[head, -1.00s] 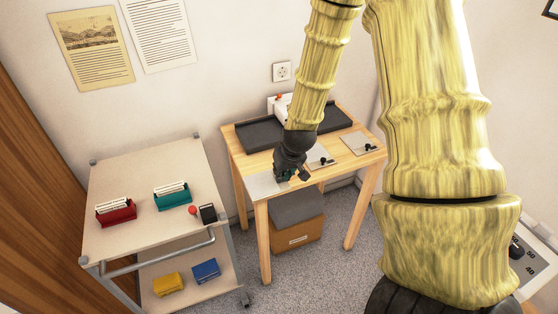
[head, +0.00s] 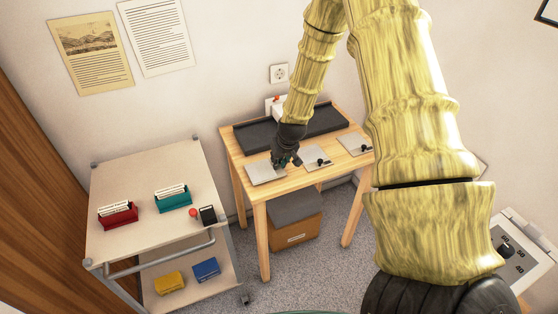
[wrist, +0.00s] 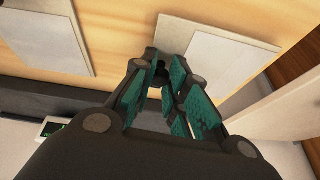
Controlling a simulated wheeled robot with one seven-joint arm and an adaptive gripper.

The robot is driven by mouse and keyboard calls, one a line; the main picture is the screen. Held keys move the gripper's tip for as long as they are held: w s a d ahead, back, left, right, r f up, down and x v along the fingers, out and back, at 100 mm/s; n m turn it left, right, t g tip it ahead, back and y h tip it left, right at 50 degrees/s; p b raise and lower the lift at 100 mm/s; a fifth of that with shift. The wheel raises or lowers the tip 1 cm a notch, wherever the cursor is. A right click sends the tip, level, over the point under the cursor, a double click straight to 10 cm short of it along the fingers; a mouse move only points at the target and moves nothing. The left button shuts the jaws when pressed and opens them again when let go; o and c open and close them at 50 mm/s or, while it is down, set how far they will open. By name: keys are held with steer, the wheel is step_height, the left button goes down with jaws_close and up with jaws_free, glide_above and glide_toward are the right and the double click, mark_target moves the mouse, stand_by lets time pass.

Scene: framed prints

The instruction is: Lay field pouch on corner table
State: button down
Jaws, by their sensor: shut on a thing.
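I see nothing I can clearly identify as a field pouch. The light wooden table (head: 243,155) stands against the wall near the corner. My gripper (head: 284,163) is low over its front left part, at a flat grey plate (head: 265,174). In the wrist view my gripper (wrist: 165,85) has its teal pads close around a small dark part, which looks like the plate's knob. The pale plate (wrist: 210,45) lies behind the fingers there. The fingers hide the grip itself, and I cannot tell whether the plate touches the table.
Two more knobbed plates, one in the middle (head: 312,154) and one at right (head: 350,143), lie on the table. A dark tray (head: 258,137) runs along its back. A trolley (head: 135,170) at left carries red and teal card boxes. A brown box (head: 297,232) stands underneath the table.

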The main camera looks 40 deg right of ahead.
steer(key=shift+f, duration=0.35)
steer(key=shift+f, duration=0.15)
steer(key=c, duration=1.4)
jaws_free()
steer(key=shift+r, duration=0.2)
